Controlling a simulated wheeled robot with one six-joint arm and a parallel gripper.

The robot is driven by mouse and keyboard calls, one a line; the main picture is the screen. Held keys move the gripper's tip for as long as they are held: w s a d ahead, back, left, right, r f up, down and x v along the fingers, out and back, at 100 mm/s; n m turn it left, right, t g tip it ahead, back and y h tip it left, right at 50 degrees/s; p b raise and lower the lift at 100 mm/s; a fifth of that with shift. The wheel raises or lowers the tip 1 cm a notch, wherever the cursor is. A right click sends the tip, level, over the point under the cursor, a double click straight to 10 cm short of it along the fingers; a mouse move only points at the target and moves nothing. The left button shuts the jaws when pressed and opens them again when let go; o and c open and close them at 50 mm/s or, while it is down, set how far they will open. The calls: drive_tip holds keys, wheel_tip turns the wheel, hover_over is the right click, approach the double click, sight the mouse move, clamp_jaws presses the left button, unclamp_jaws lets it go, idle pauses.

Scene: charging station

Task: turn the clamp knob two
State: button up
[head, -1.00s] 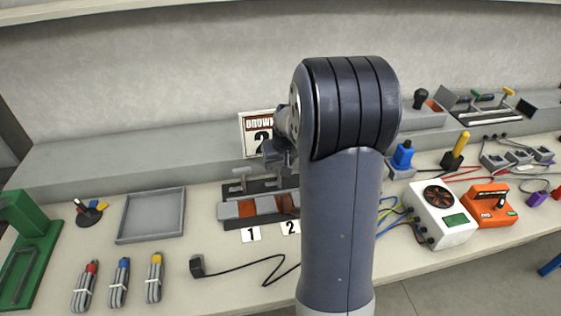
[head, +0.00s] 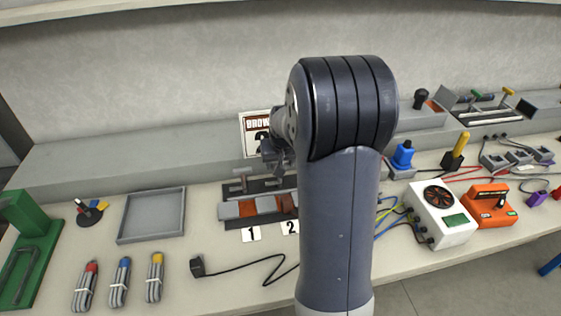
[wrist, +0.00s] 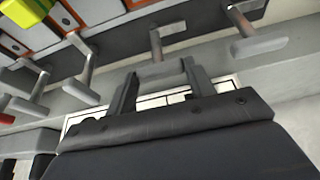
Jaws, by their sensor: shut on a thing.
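The clamp block (head: 250,207) stands on the bench, with grey and orange-brown parts and a dark back rail. The cards "1" (head: 251,233) and "2" (head: 290,227) lie in front of it. My gripper (wrist: 160,72) is shut on the bar of a T-shaped grey clamp knob (wrist: 156,44) in the wrist view, one finger at each end. Other T-shaped knobs stand beside it, one to the left (wrist: 85,72) and one to the right (wrist: 257,45). In the head view my gripper (head: 275,156) is above the block's back, and my arm hides the block's right part.
A brown-lettered sign (head: 254,130) stands behind my gripper. An empty grey tray (head: 151,240) and a black cable plug (head: 197,266) lie left of and in front of the block. A white fan box (head: 441,213) and orange device (head: 489,206) are at right.

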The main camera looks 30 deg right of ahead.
drive_tip(key=o, duration=1)
drive_tip(key=v, duration=1)
drive_tip(key=shift+s+r, duration=0.15)
drive_tip(key=shift+r, duration=0.2)
drive_tip(key=x, duration=1.1)
drive_tip(key=shift+r+n, duration=0.1)
drive_tip(key=shift+n, duration=0.2)
